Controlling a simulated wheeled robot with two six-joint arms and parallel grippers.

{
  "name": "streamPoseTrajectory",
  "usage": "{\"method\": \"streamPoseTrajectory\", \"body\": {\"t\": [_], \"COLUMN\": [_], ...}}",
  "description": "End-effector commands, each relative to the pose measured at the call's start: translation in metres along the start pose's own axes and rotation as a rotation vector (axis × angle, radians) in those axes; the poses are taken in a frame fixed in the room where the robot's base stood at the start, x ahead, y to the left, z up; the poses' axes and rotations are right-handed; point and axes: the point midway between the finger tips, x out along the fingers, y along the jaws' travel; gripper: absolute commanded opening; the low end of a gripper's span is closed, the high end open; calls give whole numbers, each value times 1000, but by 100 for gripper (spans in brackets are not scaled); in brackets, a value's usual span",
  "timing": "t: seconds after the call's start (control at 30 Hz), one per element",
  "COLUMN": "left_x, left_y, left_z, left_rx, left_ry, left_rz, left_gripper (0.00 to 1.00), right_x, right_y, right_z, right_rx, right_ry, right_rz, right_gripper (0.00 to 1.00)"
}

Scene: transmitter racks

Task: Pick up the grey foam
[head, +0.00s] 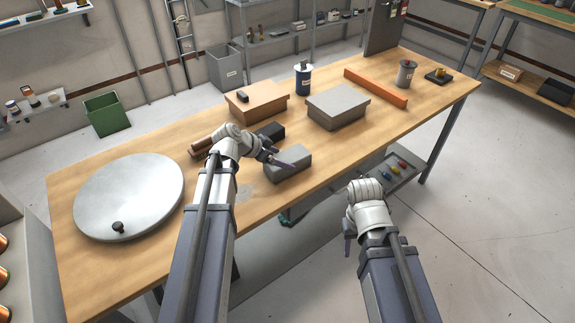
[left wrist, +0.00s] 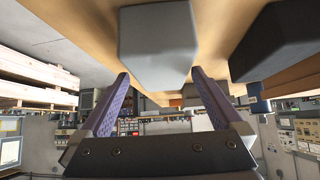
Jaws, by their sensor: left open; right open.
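The grey foam (head: 287,165) is a small grey block on the wooden table, near its front edge. It also shows in the left wrist view (left wrist: 155,45), where it stands ahead of and between the two fingers. My left gripper (head: 285,160) is open at the foam, one purple finger showing over its top left side in the head view. In the left wrist view the left gripper (left wrist: 160,95) has its fingers spread wide, with nothing clearly held. My right gripper (head: 352,215) is open and empty, off the table's front edge; its fingers are mostly hidden.
A black block (head: 269,132) lies just behind the foam. A large round metal disc (head: 130,190) lies at the left. Brown rolls (head: 203,146) lie beside my left wrist.

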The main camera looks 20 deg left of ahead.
Motion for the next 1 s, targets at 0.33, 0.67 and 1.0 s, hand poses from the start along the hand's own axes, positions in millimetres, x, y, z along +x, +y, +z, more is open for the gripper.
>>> {"method": "streamPoseTrajectory", "body": {"t": [0.33, 0.67, 1.0], "left_x": [42, 40, 40], "left_y": [-2, -2, -2], "left_z": [-1, -2, -1], "left_rx": [1, 1, 0], "left_ry": [0, 0, 0], "left_rz": [1, 1, 1], "left_gripper": [100, 82, 44], "right_x": [29, 27, 27], "right_y": [-3, -3, -3], "right_z": [-2, -2, -2], "right_rx": [0, 0, 0], "right_ry": [0, 0, 0], "right_rz": [0, 0, 0], "right_gripper": [50, 50, 50]}}
